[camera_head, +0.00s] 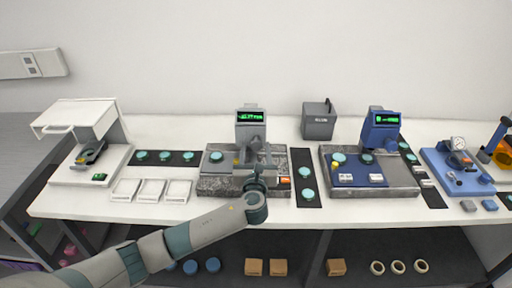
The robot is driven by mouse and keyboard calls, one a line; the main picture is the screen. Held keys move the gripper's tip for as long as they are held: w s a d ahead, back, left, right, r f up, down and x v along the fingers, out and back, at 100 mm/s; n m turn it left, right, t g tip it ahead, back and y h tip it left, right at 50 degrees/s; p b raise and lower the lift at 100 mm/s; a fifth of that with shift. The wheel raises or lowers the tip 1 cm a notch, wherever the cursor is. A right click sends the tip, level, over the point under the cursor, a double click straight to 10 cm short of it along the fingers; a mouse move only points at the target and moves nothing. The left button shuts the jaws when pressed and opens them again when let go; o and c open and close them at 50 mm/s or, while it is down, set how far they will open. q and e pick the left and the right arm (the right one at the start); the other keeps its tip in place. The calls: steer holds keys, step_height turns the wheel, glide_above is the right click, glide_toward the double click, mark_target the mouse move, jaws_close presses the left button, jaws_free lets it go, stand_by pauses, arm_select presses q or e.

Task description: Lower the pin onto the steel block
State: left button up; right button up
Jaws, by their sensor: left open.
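A grey gauge with a green-lit display (250,117) stands on a dark granite base (215,186) at the centre of the bench. My left gripper (257,160) is open in front of this gauge, low over the granite base. It covers the gauge's lower part, so I cannot make out the pin or a steel block there. I cannot tell whether the gripper touches the gauge. A blue gauge (381,130) with a similar display stands on a second granite base (401,186) to the right. My right gripper is not in view.
Teal discs lie on black strips (191,158) beside the bases. White trays (151,190) sit at the front left, near a white box-shaped instrument (88,120). A grey bin (319,121) stands at the back. A blue dial-gauge stand (460,170) is at the right.

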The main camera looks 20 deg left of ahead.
arm_select(q)
steer(key=shift+w, duration=0.2)
steer(key=c, duration=1.1)
